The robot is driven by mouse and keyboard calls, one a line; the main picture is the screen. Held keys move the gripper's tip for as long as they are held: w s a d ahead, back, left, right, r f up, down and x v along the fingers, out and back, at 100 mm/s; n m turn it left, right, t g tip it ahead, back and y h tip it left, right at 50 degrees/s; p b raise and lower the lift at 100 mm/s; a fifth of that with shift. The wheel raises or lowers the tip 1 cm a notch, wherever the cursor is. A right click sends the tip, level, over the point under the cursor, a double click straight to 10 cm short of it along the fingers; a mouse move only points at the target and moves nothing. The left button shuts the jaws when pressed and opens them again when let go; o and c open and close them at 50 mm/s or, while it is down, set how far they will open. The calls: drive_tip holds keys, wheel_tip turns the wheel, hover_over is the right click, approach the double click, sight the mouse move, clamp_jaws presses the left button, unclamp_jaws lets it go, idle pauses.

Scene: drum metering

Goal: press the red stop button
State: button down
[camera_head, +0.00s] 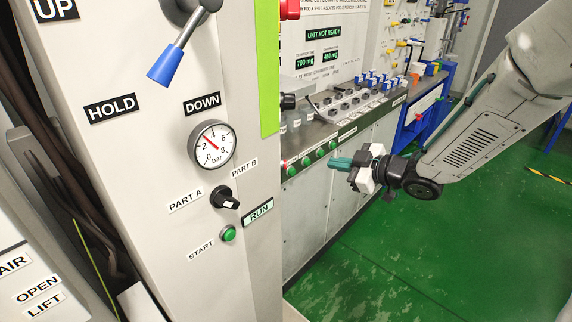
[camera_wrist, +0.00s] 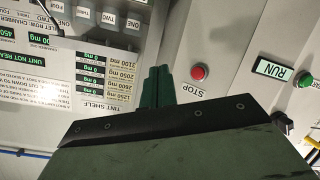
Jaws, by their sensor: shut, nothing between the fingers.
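The red stop button (camera_wrist: 199,72) is a round red cap on a grey panel in the wrist view, beside an upside-down STOP label (camera_wrist: 187,91). My gripper (camera_wrist: 158,70) has its green fingers together and empty. In the wrist picture the fingertips are just left of the button, with a gap between them. In the head view my gripper (camera_head: 335,162) reaches in from the right, in front of the console's row of green buttons. I cannot make out the stop button with certainty in the head view.
A grey cabinet on the left carries a pressure gauge (camera_head: 212,144), a black selector knob (camera_head: 224,198), a green START button (camera_head: 228,234) and a blue-handled lever (camera_head: 175,58). The console (camera_head: 345,125) runs back behind my gripper. Green floor (camera_head: 430,240) is open at lower right.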

drive_tip(key=s+a, duration=0.1)
drive_tip(key=a, duration=0.7)
drive_tip(key=shift+a, duration=0.35)
drive_tip(key=shift+a, duration=0.1)
idle(1.9)
drive_tip(key=shift+s+a, duration=0.1)
drive_tip(key=shift+a, duration=0.2)
drive_tip(key=shift+a, duration=0.4)
idle(0.6)
drive_tip(key=shift+d, duration=0.85)
drive_tip(key=shift+w+d, duration=0.2)
drive_tip(key=shift+d, duration=1.05)
drive_tip(key=shift+w+d, duration=0.15)
drive_tip(key=shift+d, duration=1.05)
